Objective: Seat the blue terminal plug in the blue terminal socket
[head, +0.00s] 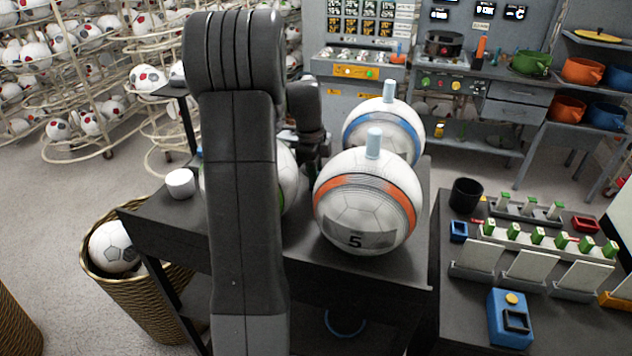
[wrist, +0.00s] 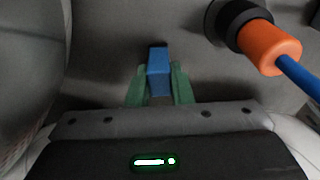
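My gripper (wrist: 158,76) shows in the wrist view with its two green fingers closed on a small blue block with a dark far end. I take this block to be the blue terminal plug (wrist: 158,68). It points away from the wrist camera, toward a plain grey surface. Up and to its right, apart from it, an orange cylinder (wrist: 273,48) with a blue rod or cable stands in front of a black round collar (wrist: 228,22). In the head view my arm hides most of the gripper and the plug. I cannot make out the blue terminal socket for certain.
A dark cart (head: 390,262) carries several large balls, among them an orange-banded ball (head: 366,205) and a blue-banded ball (head: 390,128). A white cup (head: 180,183) stands at its left. A right-hand bench (head: 458,325) holds a blue box (head: 510,320) and card holders. A wicker basket (head: 150,310) stands at lower left.

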